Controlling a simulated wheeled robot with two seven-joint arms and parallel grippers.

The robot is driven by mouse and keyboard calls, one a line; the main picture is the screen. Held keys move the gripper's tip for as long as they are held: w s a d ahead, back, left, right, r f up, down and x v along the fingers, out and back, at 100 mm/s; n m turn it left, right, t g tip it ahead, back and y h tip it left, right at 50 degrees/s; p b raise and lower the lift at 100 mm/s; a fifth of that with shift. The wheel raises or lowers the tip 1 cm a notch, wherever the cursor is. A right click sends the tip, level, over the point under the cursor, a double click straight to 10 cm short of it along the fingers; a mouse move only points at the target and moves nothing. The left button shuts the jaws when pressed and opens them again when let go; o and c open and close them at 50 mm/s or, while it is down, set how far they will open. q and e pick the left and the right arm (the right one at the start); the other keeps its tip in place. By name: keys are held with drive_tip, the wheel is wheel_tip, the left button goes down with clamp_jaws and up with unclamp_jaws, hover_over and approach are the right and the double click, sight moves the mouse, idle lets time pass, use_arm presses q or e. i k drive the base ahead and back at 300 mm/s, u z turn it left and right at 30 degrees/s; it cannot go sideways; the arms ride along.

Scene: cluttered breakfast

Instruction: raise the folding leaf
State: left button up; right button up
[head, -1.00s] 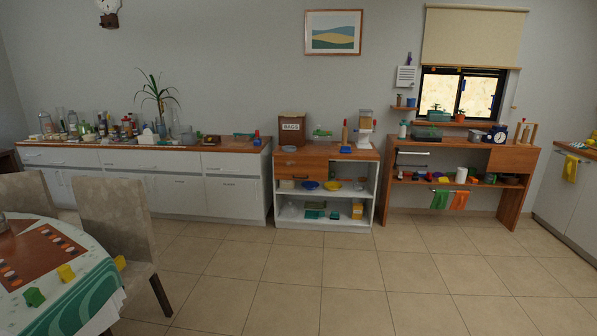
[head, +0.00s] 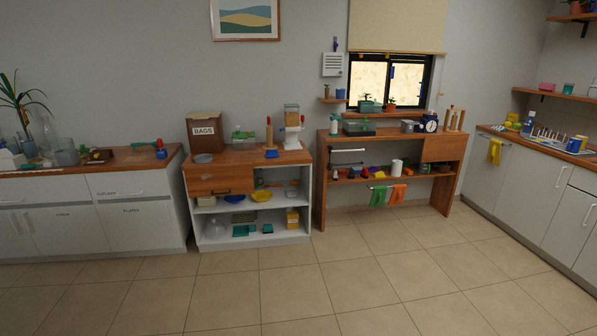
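No part that I can surely tell as the folding leaf shows. A plain wooden panel (head: 444,148) sits below the top of the wooden console (head: 329,192) under the window, at its right end. I cannot tell whether it is a hanging leaf or a fixed front. A wooden front with a dark handle (head: 220,181) is under the top of the white shelf unit (head: 309,196), on its left; it looks like a drawer. Neither of my grippers is in view.
The tiled floor (head: 330,290) in front is clear. White cabinets (head: 140,215) stand at the left and a cluttered counter (head: 565,150) at the right. The console top holds a clock (head: 430,123) and several other items. Green (head: 378,196) and orange cloths (head: 397,194) hang from the console.

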sight(211, 180)
drive_tip(key=z, duration=0.1)
drive_tip(key=i, duration=2.2)
drive_tip(key=u, duration=0.25)
